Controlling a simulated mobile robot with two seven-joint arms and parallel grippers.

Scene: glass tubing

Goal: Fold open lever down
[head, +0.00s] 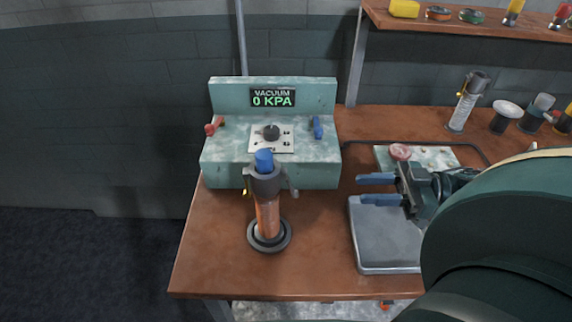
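A teal vacuum box (225,150) stands at the back of the bench, its display reading "VACUUM 0 KPA". It carries a red lever (214,125) at left, a blue lever (317,128) at right and a black knob (271,132) between them. In front stands an upright orange-brown tube (267,218) with a grey collar (266,181) and blue cap (264,160). A small brass piece (246,184) and a grey arm (293,184) show on the collar's sides. I cannot tell which lever is open. My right gripper (361,190) is open and empty, right of the tube. My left gripper is out of view.
A grey tray (385,266) lies below my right gripper. A pale plate with a red disc (400,151) lies behind it. Another clear tube (462,112) and several jars stand at the back right, under a shelf (450,28). Bare bench lies left of the tube.

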